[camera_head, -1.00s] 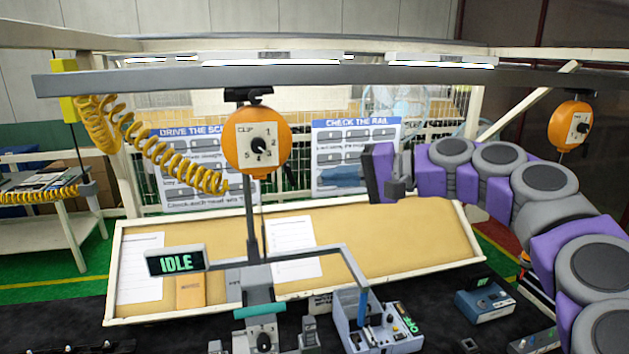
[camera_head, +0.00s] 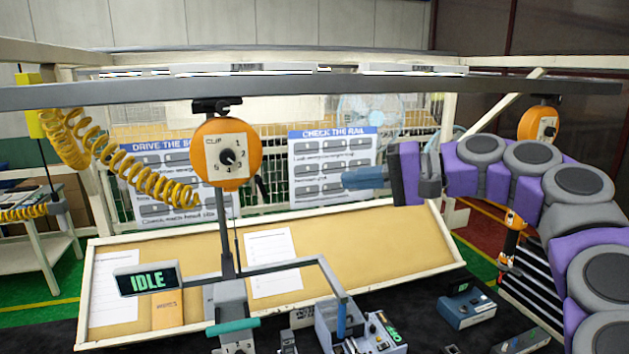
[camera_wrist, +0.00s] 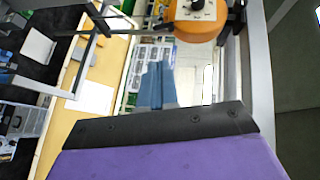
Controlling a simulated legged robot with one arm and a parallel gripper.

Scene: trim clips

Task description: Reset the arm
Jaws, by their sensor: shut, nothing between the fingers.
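My arm comes in from the right in the head view, with purple and grey links. Its end, my gripper (camera_head: 346,179), points left in mid-air, above the tilted tan board and in front of the wall posters. The blue-grey fingers are shut together with nothing between them. In the wrist view the shut fingers (camera_wrist: 157,85) stand up past the dark edge of the purple wrist. No object is held, and the gripper appears clear of the things around it.
An orange dial unit (camera_head: 227,153) hangs from the overhead rail (camera_head: 300,91), left of my gripper. Below are an IDLE display (camera_head: 146,279), a tan board (camera_head: 370,245) and a blue-grey control box (camera_head: 325,320). A second orange unit (camera_head: 538,124) hangs behind my arm.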

